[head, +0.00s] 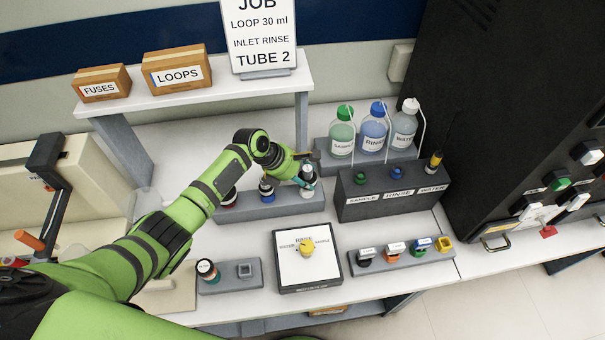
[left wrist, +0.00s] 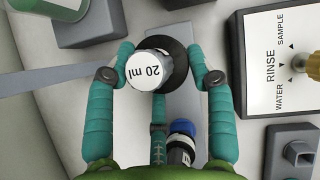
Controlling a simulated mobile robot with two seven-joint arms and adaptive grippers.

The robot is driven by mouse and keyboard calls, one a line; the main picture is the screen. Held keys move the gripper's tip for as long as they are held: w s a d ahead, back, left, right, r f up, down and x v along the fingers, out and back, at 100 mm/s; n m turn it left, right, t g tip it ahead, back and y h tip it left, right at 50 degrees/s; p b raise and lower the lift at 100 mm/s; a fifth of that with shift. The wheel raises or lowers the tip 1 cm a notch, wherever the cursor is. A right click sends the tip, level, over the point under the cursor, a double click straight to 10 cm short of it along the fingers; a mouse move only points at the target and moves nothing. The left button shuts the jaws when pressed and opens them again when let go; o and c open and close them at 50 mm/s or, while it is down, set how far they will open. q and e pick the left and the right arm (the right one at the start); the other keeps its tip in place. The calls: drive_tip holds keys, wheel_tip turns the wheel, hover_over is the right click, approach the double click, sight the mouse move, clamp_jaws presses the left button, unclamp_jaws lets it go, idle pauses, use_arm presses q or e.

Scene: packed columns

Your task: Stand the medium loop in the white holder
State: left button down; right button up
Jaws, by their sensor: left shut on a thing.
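My left gripper (head: 307,180) is at the right end of a grey rack (head: 250,208), and its teal fingers are closed around a loop. In the left wrist view this loop (left wrist: 149,70) has a white top marked "20 ml", a grey body and a black disc under it. Whether it is seated or lifted is unclear. A blue-banded loop (head: 267,188) stands in the rack beside it and also shows in the wrist view (left wrist: 182,128). A red-banded one (head: 229,198) stands further left, partly behind my arm. I cannot pick out the white holder for certain. My right gripper is out of view.
A front stand (head: 230,282) has one dark capped piece and a square socket (head: 245,270). A valve plate (head: 308,278) with a yellow knob stands to its right, then a tray of labelled fittings (head: 403,258). Bottles (head: 373,130) and a dark block (head: 394,205) stand right of the gripper.

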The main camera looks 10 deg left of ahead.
use_arm(q)
drive_tip(key=shift+f+b, duration=0.4)
drive_tip(key=shift+f, duration=0.65)
drive_tip(key=shift+c, duration=1.8)
unclamp_jaws()
drive_tip(key=v, duration=1.2)
drive_tip(key=shift+s+f, duration=0.1)
